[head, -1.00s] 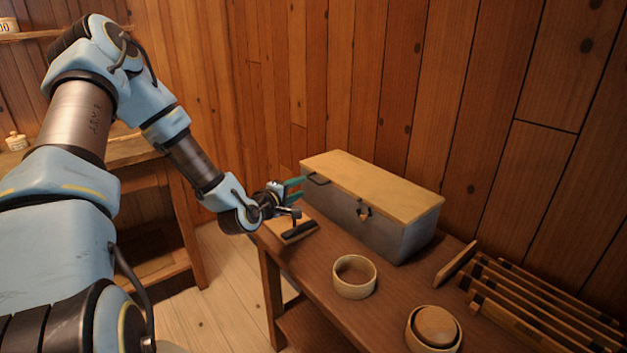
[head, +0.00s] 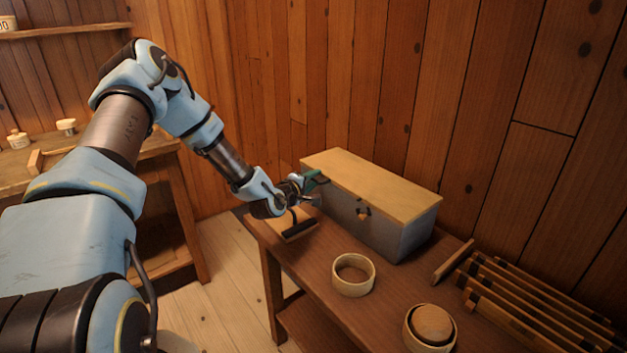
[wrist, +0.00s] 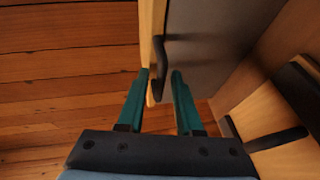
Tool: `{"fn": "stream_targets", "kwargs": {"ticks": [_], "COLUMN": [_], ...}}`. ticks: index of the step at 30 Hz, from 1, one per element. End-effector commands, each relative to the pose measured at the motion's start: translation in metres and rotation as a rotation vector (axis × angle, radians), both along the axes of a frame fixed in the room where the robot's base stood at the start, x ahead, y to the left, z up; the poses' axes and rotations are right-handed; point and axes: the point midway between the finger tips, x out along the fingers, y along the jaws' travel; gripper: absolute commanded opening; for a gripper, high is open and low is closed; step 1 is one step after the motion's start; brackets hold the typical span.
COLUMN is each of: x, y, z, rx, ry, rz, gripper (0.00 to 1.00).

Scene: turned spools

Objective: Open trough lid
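The trough (head: 385,233) is a grey box on the brown table, with its flat yellow wooden lid (head: 375,185) closed on top. A dark latch or knob (head: 362,213) sits on its front. My gripper (head: 316,180) is at the trough's left end, by the lid's edge, and hides the dark handle there in the head view. In the wrist view the teal fingers of my gripper (wrist: 160,74) are apart. The dark handle (wrist: 159,55) reaches down between the fingertips, beside the tan lid edge (wrist: 146,30). I see no finger closed on it.
A wooden ring (head: 353,275) and a round bowl with a wooden piece in it (head: 430,325) stand in front of the trough. A slatted rack (head: 535,305) lies at right. A dark-handled wooden piece (head: 299,229) lies below my gripper. The plank wall is close behind.

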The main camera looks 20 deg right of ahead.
Motion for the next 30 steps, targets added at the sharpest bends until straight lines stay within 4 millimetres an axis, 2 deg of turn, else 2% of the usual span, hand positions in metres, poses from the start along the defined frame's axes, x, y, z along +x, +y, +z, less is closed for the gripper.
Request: {"fn": "stream_targets", "kwargs": {"ticks": [1,9,30], "x": [-0.0001,-0.0001,-0.0001], "y": [0.0001,0.0001,0.0002], "z": [0.0001,0.0002,0.0004], "rx": [0.0,0.0,0.0], "ry": [0.0,0.0,0.0], "rz": [0.0,0.0,0.0], "gripper": [0.28,0.0,0.0]}}
